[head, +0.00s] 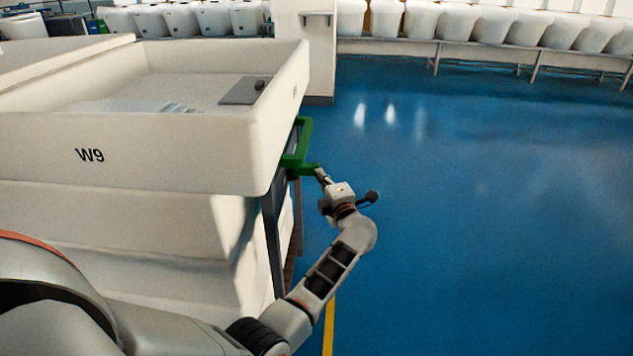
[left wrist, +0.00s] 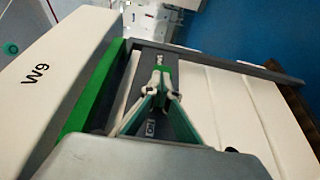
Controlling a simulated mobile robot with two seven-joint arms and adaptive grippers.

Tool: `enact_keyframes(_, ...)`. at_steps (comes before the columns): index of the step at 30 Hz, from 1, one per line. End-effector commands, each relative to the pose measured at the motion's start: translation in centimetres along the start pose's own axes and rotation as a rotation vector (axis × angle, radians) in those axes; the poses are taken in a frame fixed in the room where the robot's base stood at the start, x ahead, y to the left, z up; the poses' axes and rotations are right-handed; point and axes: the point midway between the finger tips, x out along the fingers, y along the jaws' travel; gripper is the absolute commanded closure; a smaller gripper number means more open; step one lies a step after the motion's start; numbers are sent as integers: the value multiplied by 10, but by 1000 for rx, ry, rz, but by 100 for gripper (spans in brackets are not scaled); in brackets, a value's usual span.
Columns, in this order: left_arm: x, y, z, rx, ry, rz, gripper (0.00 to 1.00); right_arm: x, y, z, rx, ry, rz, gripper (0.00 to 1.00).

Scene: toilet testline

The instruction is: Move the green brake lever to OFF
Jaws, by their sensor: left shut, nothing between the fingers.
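The green brake lever (head: 303,142) is a bar on the right side of the white W9 tub, below its rim. It also shows in the left wrist view (left wrist: 92,88) as a long green bar running along the tub's edge. My left gripper (head: 321,174) is at the near end of the lever, very close to it; whether they touch is unclear. In the left wrist view its fingertips (left wrist: 162,78) meet with nothing between them, to the right of the green bar. Small labels show near the fingers, partly hidden. My right gripper is not in view.
The white W9 tub (head: 150,150) stands on a grey frame (head: 273,240) at left. A small dark device (head: 243,90) lies in it. Blue floor (head: 480,210) to the right is clear. White tubs (head: 480,25) line the back on a bench.

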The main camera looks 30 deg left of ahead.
Motion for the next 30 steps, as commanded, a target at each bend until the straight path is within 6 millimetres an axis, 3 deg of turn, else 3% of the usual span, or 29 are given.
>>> enact_keyframes(6,14,-3,11,2,1,-2,100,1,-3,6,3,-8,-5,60)
enact_keyframes(15,30,-2,19,1,0,-1,100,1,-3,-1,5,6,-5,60)
enact_keyframes(30,38,0,21,0,0,1,100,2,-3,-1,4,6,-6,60)
